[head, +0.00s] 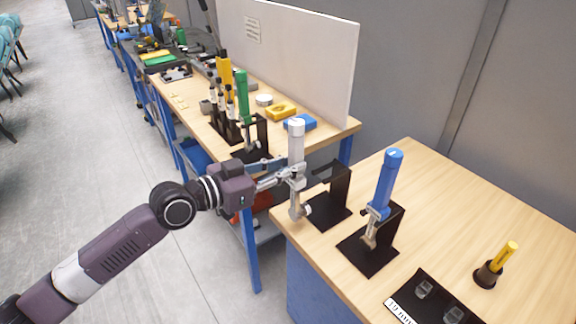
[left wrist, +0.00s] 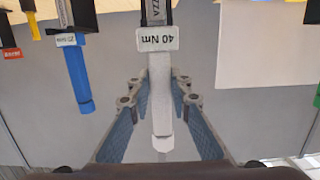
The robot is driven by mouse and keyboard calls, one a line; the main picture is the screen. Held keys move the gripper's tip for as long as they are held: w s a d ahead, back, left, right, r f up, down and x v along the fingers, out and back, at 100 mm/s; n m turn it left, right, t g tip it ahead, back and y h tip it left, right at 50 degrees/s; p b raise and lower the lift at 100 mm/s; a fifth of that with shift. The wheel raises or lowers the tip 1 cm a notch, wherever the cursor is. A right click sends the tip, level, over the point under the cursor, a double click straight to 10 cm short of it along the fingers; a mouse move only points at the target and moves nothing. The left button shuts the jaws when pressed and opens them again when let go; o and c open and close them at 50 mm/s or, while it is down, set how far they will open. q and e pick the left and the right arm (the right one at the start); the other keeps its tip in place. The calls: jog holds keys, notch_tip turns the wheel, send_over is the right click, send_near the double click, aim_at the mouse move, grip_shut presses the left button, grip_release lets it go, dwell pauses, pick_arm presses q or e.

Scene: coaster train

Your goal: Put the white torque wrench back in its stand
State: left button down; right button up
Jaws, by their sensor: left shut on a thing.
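The white torque wrench (head: 297,145) is upright in my left gripper (head: 292,178), at the front left edge of the near table. In the left wrist view the wrench (left wrist: 160,85), labelled 40 Nm, runs between the fingers of my left gripper (left wrist: 160,108). A black stand (head: 338,185) without a wrench is just right of the held wrench. I cannot tell whether the wrench's lower end touches anything. My right gripper is not in view.
A blue torque wrench (head: 385,182) stands in its own black stand (head: 368,262) to the right. A yellow-handled tool (head: 505,256) and a black tray (head: 437,290) are farther right. A green wrench (head: 243,95) stands on the far bench. The near table's back is clear.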

pick_arm(q)
jog(key=shift+w+d+r, duration=0.15)
jog(key=shift+d+r, duration=0.1)
jog(key=shift+r, duration=0.05)
jog(key=shift+w+d, duration=0.2)
jog(key=shift+d, duration=0.05)
jog(key=shift+r+x, duration=0.15)
jog(key=shift+x, duration=0.7)
jog(key=shift+r+x, duration=0.1)
jog(key=shift+x, duration=0.8)
jog(key=shift+r+b+x, duration=0.2)
jog(key=shift+b+x, duration=0.3)
jog(key=shift+x, duration=0.8)
jog(key=shift+r+b+x, duration=0.2)
jog(key=shift+b+x, duration=0.25)
jog(key=shift+x, duration=0.85)
jog(key=shift+s, duration=0.1)
jog(key=shift+f+b, duration=0.9)
jog(key=shift+b, duration=0.1)
dwell(0.4)
jog(key=c, duration=1.7)
grip_release()
jog(key=shift+s+f, duration=0.1)
